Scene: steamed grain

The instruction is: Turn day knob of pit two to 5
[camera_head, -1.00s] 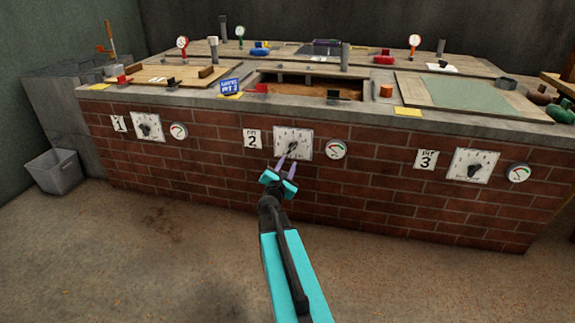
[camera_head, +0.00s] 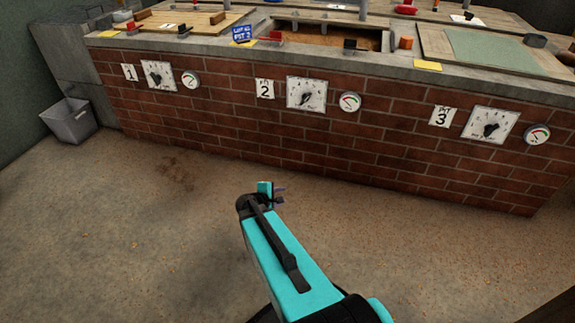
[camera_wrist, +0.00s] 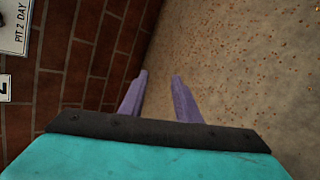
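The pit two day knob (camera_head: 305,98) is a dark pointer knob on a white square dial plate (camera_head: 320,84) on the brick front. A "2" sign (camera_head: 265,88) is on its left. Its setting is too small to read.
A round gauge (camera_head: 349,102) is right of the dial. Pit one's dial (camera_head: 158,75) is to the left and pit three's dial (camera_head: 490,126) to the right. A grey bin (camera_head: 70,122) stands at the left. The floor before the wall is clear.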

